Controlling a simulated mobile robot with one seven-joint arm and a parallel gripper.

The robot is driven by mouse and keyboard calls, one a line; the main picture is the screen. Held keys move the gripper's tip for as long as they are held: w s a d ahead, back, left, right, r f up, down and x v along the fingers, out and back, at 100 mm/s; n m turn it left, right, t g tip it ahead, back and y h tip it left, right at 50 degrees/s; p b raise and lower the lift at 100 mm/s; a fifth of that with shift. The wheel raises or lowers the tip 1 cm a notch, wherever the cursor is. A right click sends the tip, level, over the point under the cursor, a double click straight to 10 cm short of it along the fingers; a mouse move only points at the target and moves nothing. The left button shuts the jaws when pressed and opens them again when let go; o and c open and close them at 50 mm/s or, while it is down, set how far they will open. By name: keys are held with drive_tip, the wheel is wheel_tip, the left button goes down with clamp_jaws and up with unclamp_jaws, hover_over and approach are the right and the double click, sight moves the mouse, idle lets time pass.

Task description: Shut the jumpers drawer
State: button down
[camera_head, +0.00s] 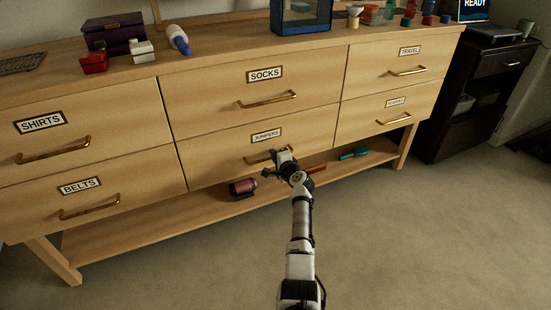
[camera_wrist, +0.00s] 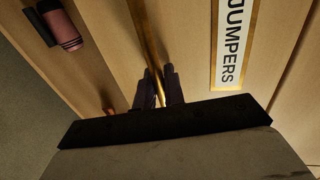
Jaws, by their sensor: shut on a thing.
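The jumpers drawer (camera_head: 220,160) is in the lower middle of the wooden dresser, below the socks drawer. Its front looks flush with the drawers around it, as far as the head view shows. Its label (camera_wrist: 232,45) reads JUMPERS in the wrist view. My gripper (camera_head: 273,160) is at the drawer's brass handle, covering part of it in the head view. In the wrist view the two dark fingers (camera_wrist: 160,88) are on either side of the brass handle (camera_wrist: 147,38), shut on it.
A pinkish cylinder (camera_head: 243,187) lies on the open lower shelf (camera_head: 150,228), with a teal item (camera_head: 354,154) further right. The socks drawer handle (camera_head: 268,100) is just above my gripper. Carpet (camera_head: 430,230) is clear in front.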

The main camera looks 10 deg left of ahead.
drive_tip(key=c, duration=1.6)
unclamp_jaws()
drive_tip(key=shift+w+a+r, duration=0.1)
drive_tip(key=shift+a, duration=0.05)
drive_tip(key=shift+s+d+r+p, duration=0.2)
drive_tip(key=shift+s+d+p, duration=0.15)
drive_tip(key=shift+p, duration=0.2)
drive_tip(key=p+v, duration=0.8)
drive_tip(key=v, duration=0.5)
drive_tip(key=shift+f, duration=0.25)
